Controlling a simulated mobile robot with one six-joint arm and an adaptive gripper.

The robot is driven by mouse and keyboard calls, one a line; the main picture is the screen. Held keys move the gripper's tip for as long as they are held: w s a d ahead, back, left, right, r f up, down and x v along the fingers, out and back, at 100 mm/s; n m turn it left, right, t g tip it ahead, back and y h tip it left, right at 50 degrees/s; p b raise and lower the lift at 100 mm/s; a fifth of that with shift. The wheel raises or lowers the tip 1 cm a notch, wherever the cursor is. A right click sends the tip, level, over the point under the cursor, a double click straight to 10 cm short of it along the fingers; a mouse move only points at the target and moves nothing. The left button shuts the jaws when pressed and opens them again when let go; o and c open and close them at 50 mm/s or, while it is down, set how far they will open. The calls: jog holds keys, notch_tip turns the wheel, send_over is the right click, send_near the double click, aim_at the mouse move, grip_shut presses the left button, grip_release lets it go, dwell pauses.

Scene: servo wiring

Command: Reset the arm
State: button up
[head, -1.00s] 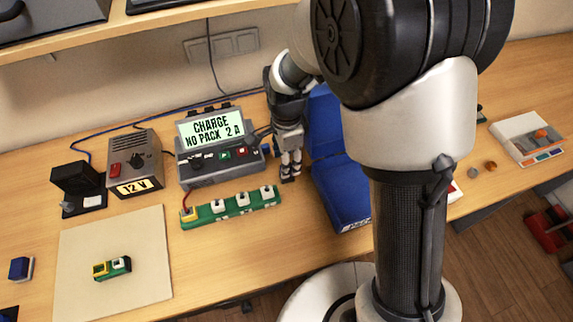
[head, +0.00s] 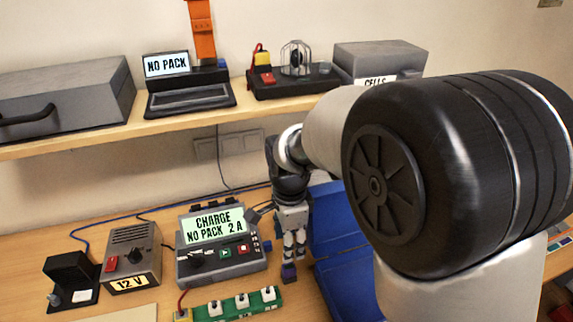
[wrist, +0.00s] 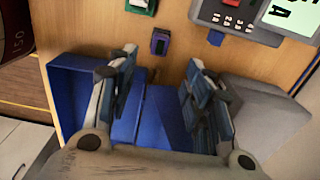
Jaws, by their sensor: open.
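My gripper (head: 293,246) hangs fingers-down between the charger and the blue box in the head view. Its two fingers stand wide apart with nothing between them in the wrist view (wrist: 162,92). A small dark blue-purple block (head: 288,273) is just below the fingertips, apart from them. It also shows on the table in the wrist view (wrist: 160,42). The open blue box (head: 335,235) is right of the gripper and partly hidden by my arm. In the wrist view the blue box (wrist: 75,95) lies beneath and behind the fingers.
The charger (head: 218,240) reads "CHARGE NO PACK 2 A". The 12 V supply (head: 130,262) and a black stand (head: 70,283) are to its left. A green strip (head: 240,305) lies in front.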

jog(key=shift+r, duration=0.1)
jog(key=s+d+r+n+t, duration=0.2)
jog(key=s+d+r+n, duration=0.4)
jog(key=s, duration=0.4)
jog(key=s+d+r+n+t, duration=0.2)
jog(key=s+d+r+n, duration=0.4)
jog(key=s+r+n, duration=0.1)
jog(key=s+n, duration=0.1)
jog(key=s, duration=0.1)
jog(key=shift+s+d+n+t, duration=0.3)
jog(key=shift+s+d+n, duration=0.05)
jog(key=shift+n, duration=0.05)
